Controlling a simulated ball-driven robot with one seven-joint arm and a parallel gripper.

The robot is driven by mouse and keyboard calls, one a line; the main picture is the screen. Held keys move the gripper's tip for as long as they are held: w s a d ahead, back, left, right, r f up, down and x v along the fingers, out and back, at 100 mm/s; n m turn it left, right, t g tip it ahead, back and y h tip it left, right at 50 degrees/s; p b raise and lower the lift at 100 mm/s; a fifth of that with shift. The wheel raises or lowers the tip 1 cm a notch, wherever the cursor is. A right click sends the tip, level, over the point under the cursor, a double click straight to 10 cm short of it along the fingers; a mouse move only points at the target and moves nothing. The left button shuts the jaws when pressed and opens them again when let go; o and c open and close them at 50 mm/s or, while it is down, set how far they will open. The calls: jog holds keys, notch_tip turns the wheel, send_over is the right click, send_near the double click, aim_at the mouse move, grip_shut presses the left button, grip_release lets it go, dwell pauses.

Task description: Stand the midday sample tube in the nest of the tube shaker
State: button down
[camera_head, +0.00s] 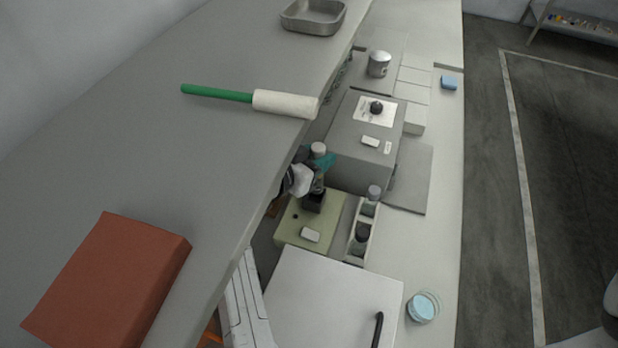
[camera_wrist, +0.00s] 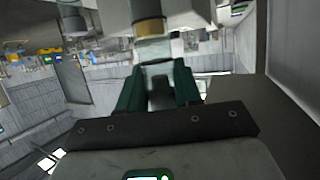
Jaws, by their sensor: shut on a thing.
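In the head view my gripper (camera_head: 319,164), with teal fingers, is shut on a sample tube with a pale cap (camera_head: 318,149). The tube is roughly upright. The tube shaker (camera_head: 292,232) is a pale green box with a dark nest (camera_head: 313,202) on top. The tube's lower end is at or just above the nest; I cannot tell whether it is inside. In the wrist view the dark green fingers (camera_wrist: 158,85) close around the tube, which shows a yellowish band (camera_wrist: 150,28). No label is readable.
A white rack (camera_head: 359,255) with capped tubes stands right of the shaker. A grey machine with a knob (camera_head: 376,108) is behind it, and a white box (camera_head: 325,300) is in front. A shelf above holds a green-handled roller (camera_head: 285,104) and a red-brown block (camera_head: 110,282).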

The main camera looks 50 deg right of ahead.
jog(key=shift+w+a+f, duration=0.1)
jog(key=shift+f, duration=0.4)
jog(key=shift+w+a+f, duration=0.1)
jog(key=shift+f, duration=0.35)
jog(key=shift+f+p, duration=0.45)
jog(key=shift+f, duration=1.5)
jog(key=shift+f, duration=0.1)
jog(key=c, duration=0.8)
grip_release()
jog(key=shift+s, duration=0.1)
jog(key=shift+b+v, duration=2.15)
jog(key=shift+v, duration=3.9)
